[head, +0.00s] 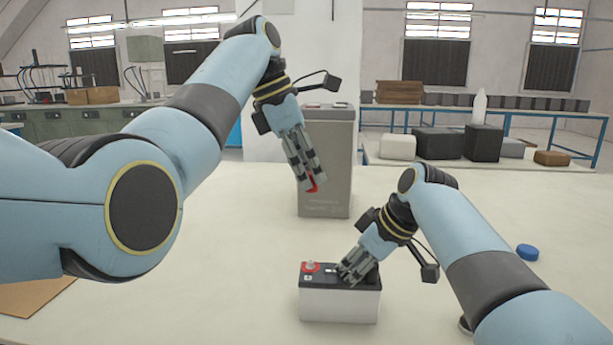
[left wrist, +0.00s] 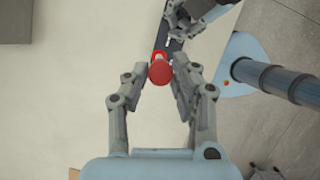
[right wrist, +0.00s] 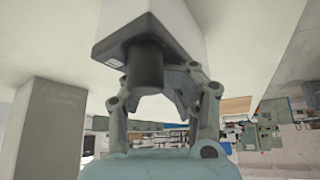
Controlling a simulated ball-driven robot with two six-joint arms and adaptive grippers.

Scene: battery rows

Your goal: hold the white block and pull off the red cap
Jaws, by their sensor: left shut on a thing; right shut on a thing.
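The white block (head: 340,306) with a black top stands upright on the pale table. A bare metal post with a red ring (head: 311,267) shows on the left of its top. The red cap (head: 312,188) is apart from the block, up in the air. My left gripper (head: 311,184) is shut on it; it also shows between the fingertips in the left wrist view (left wrist: 160,70). My right gripper (head: 350,275) is down at the block's top right. In the right wrist view it is shut on a dark cylindrical post (right wrist: 145,66) of the block.
A tall grey battery (head: 328,170) stands on the table behind the left gripper. A blue cap (head: 527,251) lies at the right. A brown board (head: 30,299) lies at the lower left. Several boxes (head: 438,143) stand at the back right. The table left of the block is clear.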

